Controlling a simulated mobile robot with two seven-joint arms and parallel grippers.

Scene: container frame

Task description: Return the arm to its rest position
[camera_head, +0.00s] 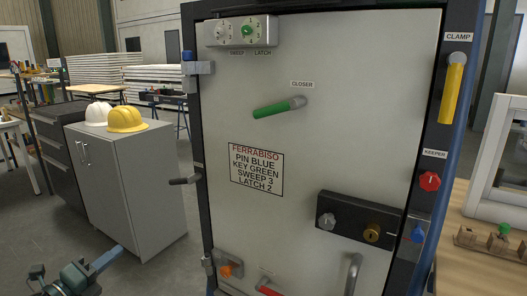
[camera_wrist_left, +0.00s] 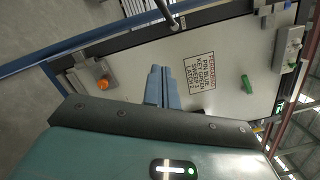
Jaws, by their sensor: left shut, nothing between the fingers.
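My left gripper (camera_head: 112,256) is at the lower left of the head view, with its blue-grey fingers pointing up and to the right. In the left wrist view its two fingers (camera_wrist_left: 161,84) lie together, shut and empty. It is clear of the pale door panel (camera_head: 330,150), which fills the middle of the head view in a dark frame. The door also shows beyond the fingers in the left wrist view (camera_wrist_left: 225,50). My right gripper is in neither view.
A grey cabinet (camera_head: 130,190) with white and yellow helmets stands left of the door. A dark handle (camera_head: 185,181) sticks out from the frame's left side. The door carries a green closer lever (camera_head: 280,107) and a black lock box (camera_head: 355,228). A wooden bench (camera_head: 470,240) is at right.

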